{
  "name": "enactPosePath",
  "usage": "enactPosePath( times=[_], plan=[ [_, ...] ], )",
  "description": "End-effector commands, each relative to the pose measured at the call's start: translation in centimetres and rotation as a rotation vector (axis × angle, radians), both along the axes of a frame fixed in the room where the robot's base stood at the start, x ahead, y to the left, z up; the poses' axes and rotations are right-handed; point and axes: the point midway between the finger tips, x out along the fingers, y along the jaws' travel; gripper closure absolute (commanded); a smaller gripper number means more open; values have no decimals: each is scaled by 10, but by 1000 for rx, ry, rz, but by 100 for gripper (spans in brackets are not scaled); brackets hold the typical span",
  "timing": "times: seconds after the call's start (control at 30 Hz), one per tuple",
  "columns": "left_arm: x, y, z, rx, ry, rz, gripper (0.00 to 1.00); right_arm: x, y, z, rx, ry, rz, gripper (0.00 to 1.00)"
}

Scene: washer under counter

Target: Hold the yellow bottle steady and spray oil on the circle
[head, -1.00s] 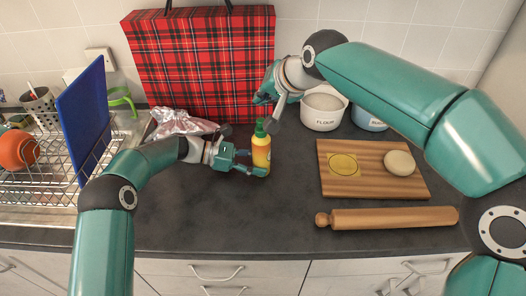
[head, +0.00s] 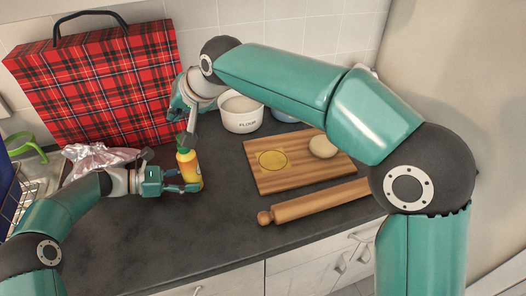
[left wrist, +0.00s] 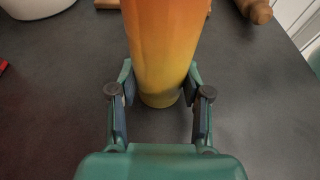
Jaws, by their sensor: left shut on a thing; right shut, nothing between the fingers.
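The yellow bottle (head: 190,172) with a green top stands upright on the dark counter. My left gripper (head: 182,181) is shut around its lower body from the left. In the left wrist view the orange-yellow bottle (left wrist: 163,50) is between the fingers (left wrist: 160,100). My right gripper (head: 186,115) is shut and empty, above and just behind the bottle's top; I cannot tell whether it touches the top. The yellow circle (head: 272,160) lies on the wooden board (head: 290,180), to the right of the bottle.
A ball of dough (head: 322,147) sits on the board, and a rolling pin (head: 315,203) lies in front. A flour bowl (head: 240,115) stands behind the board. A red plaid bag (head: 95,85) and crumpled foil (head: 95,160) are at the left. The counter in front is clear.

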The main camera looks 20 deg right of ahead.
Motion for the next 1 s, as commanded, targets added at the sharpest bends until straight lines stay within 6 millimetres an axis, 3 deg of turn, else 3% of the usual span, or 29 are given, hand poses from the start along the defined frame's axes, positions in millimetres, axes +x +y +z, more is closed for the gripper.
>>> enactPosePath(
  times=[0.17,0.2,0.37,0.77,1.0],
  plan=[
    [0,0,-2,2,2,0,72,0,0,0,0,0,0,100],
    [0,0,-2,2,2,0,50,0,0,0,0,0,0,100],
    [0,0,-1,1,2,0,24,0,0,0,0,0,0,100],
    [0,3,1,1,0,1,23,0,0,0,0,0,0,100],
    [1,34,9,1,-1,3,23,0,0,0,0,0,0,100]
  ],
)
